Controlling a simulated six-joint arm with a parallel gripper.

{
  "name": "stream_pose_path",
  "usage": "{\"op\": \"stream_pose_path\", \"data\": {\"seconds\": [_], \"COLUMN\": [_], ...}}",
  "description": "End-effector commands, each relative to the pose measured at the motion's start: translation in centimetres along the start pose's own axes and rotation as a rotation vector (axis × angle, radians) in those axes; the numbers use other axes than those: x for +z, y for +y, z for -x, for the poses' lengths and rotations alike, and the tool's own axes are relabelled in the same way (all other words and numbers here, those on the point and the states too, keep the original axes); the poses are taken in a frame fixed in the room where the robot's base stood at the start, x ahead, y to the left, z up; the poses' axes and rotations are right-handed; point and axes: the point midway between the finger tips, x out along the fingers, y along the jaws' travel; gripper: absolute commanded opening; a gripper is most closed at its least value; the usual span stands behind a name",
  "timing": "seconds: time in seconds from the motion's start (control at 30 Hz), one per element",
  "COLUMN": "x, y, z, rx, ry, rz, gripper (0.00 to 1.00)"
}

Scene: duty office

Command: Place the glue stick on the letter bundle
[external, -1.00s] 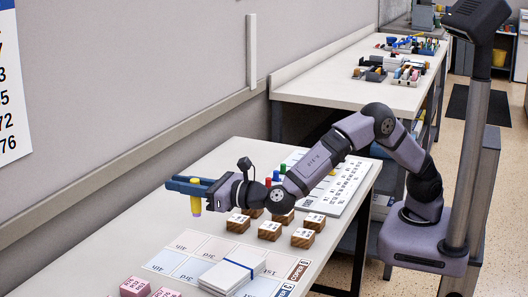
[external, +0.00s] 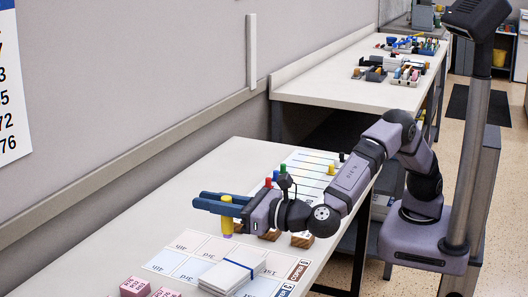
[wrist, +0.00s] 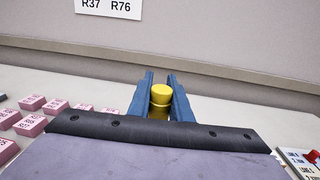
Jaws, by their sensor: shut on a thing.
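The glue stick (external: 227,216) is a yellow cylinder held upright in my gripper (external: 224,204). My gripper is shut on it, with blue fingers on either side. The wrist view also shows the yellow glue stick (wrist: 160,98) between the blue fingertips. The letter bundle (external: 228,278) is a stack of white envelopes with a blue band, lying on the printed mat (external: 190,243) on the table. The glue stick is above and behind the bundle in the external view, apart from it. Its exact height over the table is hard to tell.
Pink labelled blocks (external: 135,287) lie at the table's front left. Wooden blocks (external: 301,240) stand partly hidden behind my arm. A white board (external: 318,165) with coloured pegs lies further back. The table's left rear area is clear up to the wall.

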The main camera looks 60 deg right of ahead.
Motion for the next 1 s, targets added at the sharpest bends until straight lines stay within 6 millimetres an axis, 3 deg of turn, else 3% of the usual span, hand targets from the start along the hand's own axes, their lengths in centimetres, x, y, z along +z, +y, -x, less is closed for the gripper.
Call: {"op": "stream_pose_path", "data": {"seconds": [0.13,0.33,0.7,1.0], "x": [0.2,0.2,-4.7,-5.9], "y": [-1.5,-2.0,-2.0,-2.0], "z": [0.0,0.0,0.0,0.0], "rx": [-0.061,-0.081,-0.080,-0.079], "ry": [-0.002,-0.001,0.000,-0.002], "rz": [0.001,0.003,0.007,0.003], "gripper": [0.00,0.00,0.00,0.00]}}
